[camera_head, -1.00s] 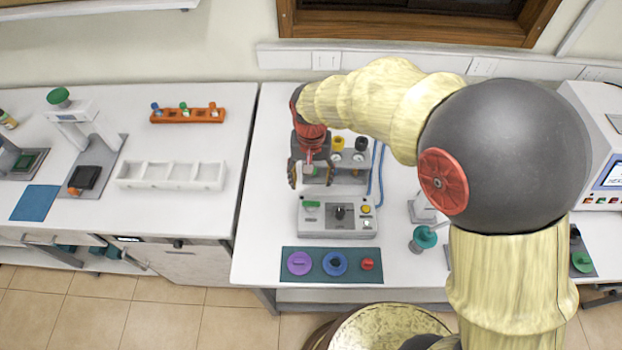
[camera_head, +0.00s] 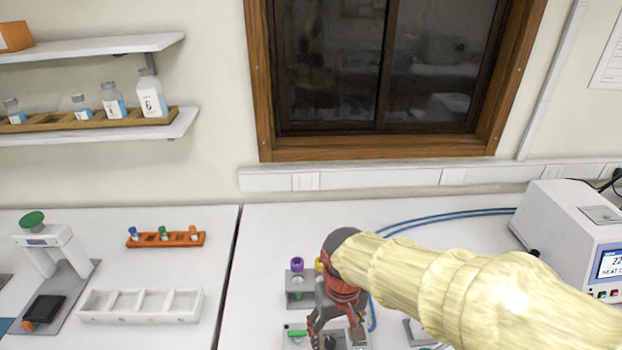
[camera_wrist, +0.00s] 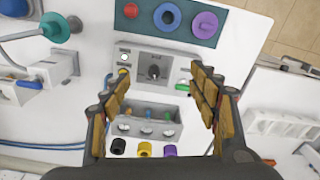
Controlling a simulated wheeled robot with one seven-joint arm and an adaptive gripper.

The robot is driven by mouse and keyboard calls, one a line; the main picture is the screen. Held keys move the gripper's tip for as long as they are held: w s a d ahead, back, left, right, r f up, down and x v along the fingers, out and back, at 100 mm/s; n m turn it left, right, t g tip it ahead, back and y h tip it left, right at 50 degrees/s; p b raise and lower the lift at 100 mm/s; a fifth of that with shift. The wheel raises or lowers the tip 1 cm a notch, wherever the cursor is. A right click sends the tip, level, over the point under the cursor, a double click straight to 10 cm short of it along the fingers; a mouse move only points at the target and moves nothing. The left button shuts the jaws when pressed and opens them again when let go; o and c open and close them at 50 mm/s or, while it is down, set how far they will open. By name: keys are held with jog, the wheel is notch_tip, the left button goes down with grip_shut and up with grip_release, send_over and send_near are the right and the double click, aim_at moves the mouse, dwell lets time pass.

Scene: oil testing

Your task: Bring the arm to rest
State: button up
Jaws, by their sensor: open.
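My gripper (camera_head: 336,318) shows at the bottom middle of the head view, over the right-hand bench in front of a grey holder. In the wrist view my gripper (camera_wrist: 160,105) is open, its two fingers wide apart with nothing between them. Beyond and below the fingers in that view are the grey holder (camera_wrist: 168,110) with several small coloured pieces and a control box (camera_wrist: 172,62) with a black knob. My arm reaches in from the lower right of the head view.
A blue mat (camera_wrist: 128,30) with red, blue and purple parts lies past the control box. A white divided tray (camera_head: 140,306) and an orange rack (camera_head: 166,239) stand on the left bench. A white machine with a screen (camera_head: 572,235) stands at the right. Blue hoses (camera_head: 440,216) cross the bench.

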jog(key=s+d+r+m+t+b, duration=0.1)
jog(key=s+d+t+b, duration=0.1)
jog(key=s+d+b, duration=0.2)
jog(key=s+d+r+m+t+b, duration=0.1)
jog(key=s+d+m+t+b, duration=0.1)
jog(key=d+b, duration=0.4)
jog(key=shift+s+d+r+t, duration=0.15)
jog(key=shift+s+d+t, duration=0.45)
jog(key=shift+s+d, duration=0.95)
jog(key=shift+w+d, duration=0.2)
jog(key=shift+d, duration=0.05)
jog(key=shift+c, duration=0.4)
